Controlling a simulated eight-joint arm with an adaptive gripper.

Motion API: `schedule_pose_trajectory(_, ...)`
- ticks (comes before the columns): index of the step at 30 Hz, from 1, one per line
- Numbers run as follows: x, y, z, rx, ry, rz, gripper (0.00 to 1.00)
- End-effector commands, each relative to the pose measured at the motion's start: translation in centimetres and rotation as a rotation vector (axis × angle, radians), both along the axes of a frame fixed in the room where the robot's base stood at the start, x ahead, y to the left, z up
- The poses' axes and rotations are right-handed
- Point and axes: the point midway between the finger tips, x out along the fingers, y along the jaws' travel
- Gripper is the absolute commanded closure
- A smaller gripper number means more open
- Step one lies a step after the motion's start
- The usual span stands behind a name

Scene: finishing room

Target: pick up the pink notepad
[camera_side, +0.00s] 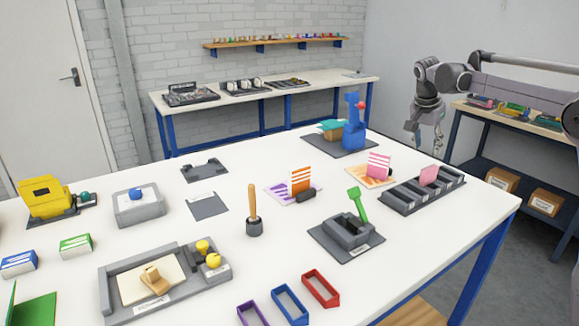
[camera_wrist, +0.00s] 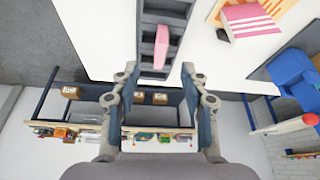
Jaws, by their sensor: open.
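A plain pink pad (camera_side: 428,175) stands upright in a slot of a dark slotted rack (camera_side: 400,203) at the right of the white table. In the wrist view the pink pad (camera_wrist: 161,48) sits in the rack (camera_wrist: 147,72), just beyond the fingertips and roughly centred between them. A pink-and-white striped block (camera_side: 378,164) stands to its left on an orange-patterned sheet; it also shows in the wrist view (camera_wrist: 248,20). I cannot tell for certain which is the notepad. My gripper (camera_side: 427,140) is open and empty, apart from the pad; it also shows in the wrist view (camera_wrist: 160,75).
A blue figure (camera_side: 353,125) stands on a dark base behind the striped block. A grey holder with a green handle (camera_side: 358,205) is left of the rack. The table's right edge (camera_side: 517,201) is close to the rack.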

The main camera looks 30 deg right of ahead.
Motion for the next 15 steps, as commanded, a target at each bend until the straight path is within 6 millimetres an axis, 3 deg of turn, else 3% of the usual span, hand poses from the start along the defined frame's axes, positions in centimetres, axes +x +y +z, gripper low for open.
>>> schedule_pose_trajectory(3, 0.4, -2.1, -0.6, -0.006, 0.007, -0.088, 0.55)
schedule_pose_trajectory(8, 0.6, -3.2, -1.3, -0.01, 0.007, -0.134, 0.55)
schedule_pose_trajectory(15, 0.6, -4.6, -4.4, -0.01, 0.008, -0.135, 0.55)
